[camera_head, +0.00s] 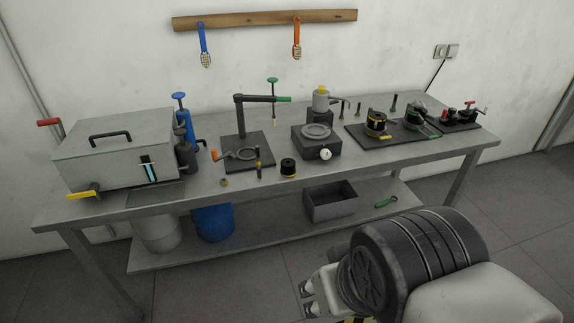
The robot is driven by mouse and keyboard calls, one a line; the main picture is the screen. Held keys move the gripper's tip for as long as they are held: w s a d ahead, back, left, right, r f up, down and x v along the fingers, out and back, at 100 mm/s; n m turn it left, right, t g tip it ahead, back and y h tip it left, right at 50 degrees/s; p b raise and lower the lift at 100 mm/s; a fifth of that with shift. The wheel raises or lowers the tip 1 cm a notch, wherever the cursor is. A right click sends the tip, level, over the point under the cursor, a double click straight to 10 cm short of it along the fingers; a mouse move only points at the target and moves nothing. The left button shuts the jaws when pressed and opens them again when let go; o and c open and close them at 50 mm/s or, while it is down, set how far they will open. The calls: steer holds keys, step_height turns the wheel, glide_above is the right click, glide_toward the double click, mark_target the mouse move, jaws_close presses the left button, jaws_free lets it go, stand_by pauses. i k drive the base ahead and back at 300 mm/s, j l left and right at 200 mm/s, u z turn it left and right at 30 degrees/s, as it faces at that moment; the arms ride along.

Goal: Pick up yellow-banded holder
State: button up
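A short black cylinder with a yellow band (288,168) stands upright near the front edge of the bench, in front of the hotplate-like grey unit. A second black piece with a yellow band (376,121) stands on a dark plate on the right half of the bench. I cannot tell for sure which one is the named holder. My gripper (306,297) is at the bottom of the view, in front of the bench and apart from both pieces. It is partly hidden by my arm, and its opening is not clear. Nothing is seen held in it.
The grey bench (240,188) carries a lidded metal bath (115,150) at left, a dark stand (247,148), a grey unit with a round plate (316,145) and a clamp device (458,116). A lower shelf holds a grey bin (331,203) and a blue drum (213,223).

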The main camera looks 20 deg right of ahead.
mark_target(288, 170)
steer(key=i+l+u, duration=0.45)
steer(key=i+l, duration=0.15)
steer(key=i+l+u, duration=0.45)
steer(key=l, duration=0.3)
steer(key=i+l+u, duration=0.25)
steer(key=l, duration=0.2)
steer(key=k, duration=0.05)
